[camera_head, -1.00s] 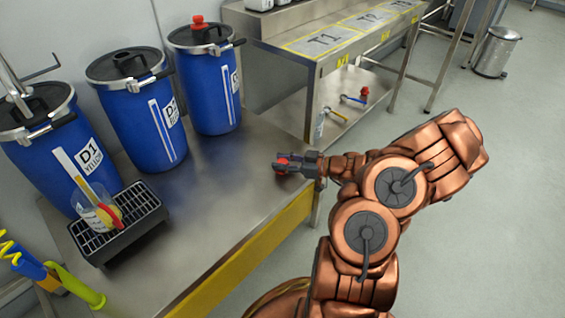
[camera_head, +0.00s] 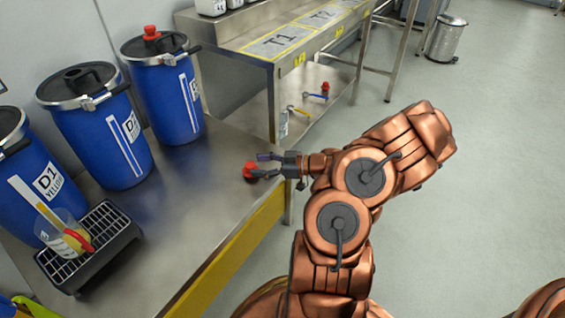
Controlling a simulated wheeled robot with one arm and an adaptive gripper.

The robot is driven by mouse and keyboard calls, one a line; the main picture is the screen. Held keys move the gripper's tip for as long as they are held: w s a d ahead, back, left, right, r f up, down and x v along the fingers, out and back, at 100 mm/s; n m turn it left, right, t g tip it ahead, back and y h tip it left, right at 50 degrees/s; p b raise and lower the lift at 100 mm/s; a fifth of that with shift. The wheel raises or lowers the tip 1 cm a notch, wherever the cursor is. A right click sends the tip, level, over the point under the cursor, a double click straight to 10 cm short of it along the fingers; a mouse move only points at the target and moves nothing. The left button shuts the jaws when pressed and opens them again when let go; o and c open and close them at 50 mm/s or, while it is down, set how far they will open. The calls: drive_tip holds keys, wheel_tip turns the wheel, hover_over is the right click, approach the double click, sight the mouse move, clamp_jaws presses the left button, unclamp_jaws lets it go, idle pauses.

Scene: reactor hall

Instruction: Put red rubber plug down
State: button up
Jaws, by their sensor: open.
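The red rubber plug (camera_head: 250,171) is on the steel bench top (camera_head: 196,212), near its right end. My gripper (camera_head: 262,165) is just to the right of the plug, with its fingers spread and pointing left at it. The plug sits by the fingertips; whether a finger still touches it I cannot tell. Another red plug (camera_head: 151,34) sits on the lid of the farthest blue drum (camera_head: 172,100).
Blue drums stand along the wall, including the D2 drum (camera_head: 100,140) and D1 drum (camera_head: 35,185). A beaker (camera_head: 62,236) stands on a black drip tray (camera_head: 112,238). A second steel table (camera_head: 330,28) stands behind. The bench middle is clear.

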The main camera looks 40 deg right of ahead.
drive_tip(key=p+v, duration=0.2)
drive_tip(key=v, duration=0.5)
drive_tip(key=s+a+r+g+y, duration=0.1)
drive_tip(key=a+r+g, duration=0.3)
drive_tip(key=a, duration=0.4)
drive_tip(key=s+a+r+n+g+y, duration=0.1)
drive_tip(key=a+r+g, duration=0.3)
drive_tip(key=a, duration=0.5)
drive_tip(key=s+a+r+g+y, duration=0.15)
drive_tip(key=a+r+g, duration=0.25)
drive_tip(key=a, duration=0.4)
drive_tip(key=s+a+r+m+g+h, duration=0.15)
drive_tip(key=s+a+g+h, duration=0.4)
drive_tip(key=s, duration=0.55)
drive_tip(key=s+d+r+m+h, duration=0.1)
drive_tip(key=s+d+m+h, duration=0.2)
drive_tip(key=s+m+h, duration=0.3)
drive_tip(key=s+h, duration=0.1)
drive_tip(key=s, duration=0.3)
drive_tip(key=shift+d+t, duration=0.3)
drive_tip(key=shift+t, duration=0.05)
